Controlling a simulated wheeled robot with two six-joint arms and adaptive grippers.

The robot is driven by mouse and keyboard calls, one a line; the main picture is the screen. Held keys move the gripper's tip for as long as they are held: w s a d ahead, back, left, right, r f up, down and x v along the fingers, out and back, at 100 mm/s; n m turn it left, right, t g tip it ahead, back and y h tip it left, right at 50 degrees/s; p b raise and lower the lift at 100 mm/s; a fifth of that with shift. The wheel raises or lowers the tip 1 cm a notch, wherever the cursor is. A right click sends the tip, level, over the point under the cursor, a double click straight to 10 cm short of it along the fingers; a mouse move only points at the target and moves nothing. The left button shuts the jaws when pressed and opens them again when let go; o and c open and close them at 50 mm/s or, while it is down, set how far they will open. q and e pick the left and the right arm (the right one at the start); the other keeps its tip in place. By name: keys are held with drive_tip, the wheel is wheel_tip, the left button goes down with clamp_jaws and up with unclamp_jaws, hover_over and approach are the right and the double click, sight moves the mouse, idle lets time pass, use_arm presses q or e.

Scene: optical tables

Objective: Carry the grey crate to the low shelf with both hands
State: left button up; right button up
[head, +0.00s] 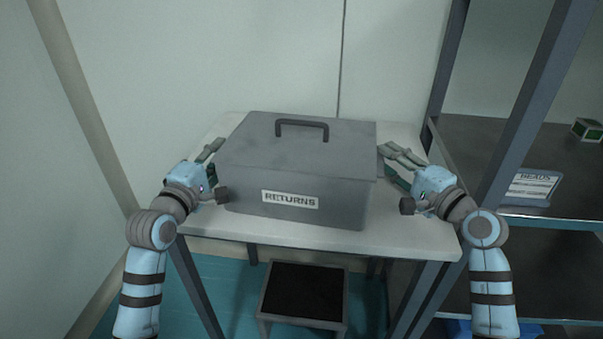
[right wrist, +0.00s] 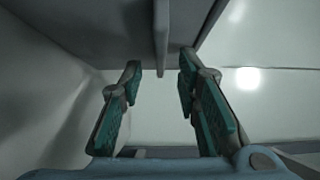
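The grey crate (head: 295,165), with a dark top handle and a "RETURNS" label, sits on the white table (head: 400,235). My left gripper (head: 213,162) is at the crate's left side, its fingers spread; whether they touch the crate is unclear. My right gripper (head: 389,162) is open at the crate's right side. In the right wrist view, the open right gripper (right wrist: 160,80) has a thin grey upright piece, seemingly part of the crate, between its fingers with gaps on both sides. The rack's lower shelf (head: 565,265) is at the right, partly hidden by my right arm.
The rack's upper shelf (head: 480,150) holds a labelled card or box (head: 532,187) and a small green-faced box (head: 588,129). A rack post (head: 525,115) stands right of the table. A wall closes the back.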

use_arm(q)
clamp_jaws()
use_arm(e)
clamp_jaws()
use_arm(q)
drive_tip(key=shift+r, duration=0.15)
use_arm(e)
drive_tip(key=shift+r, duration=0.1)
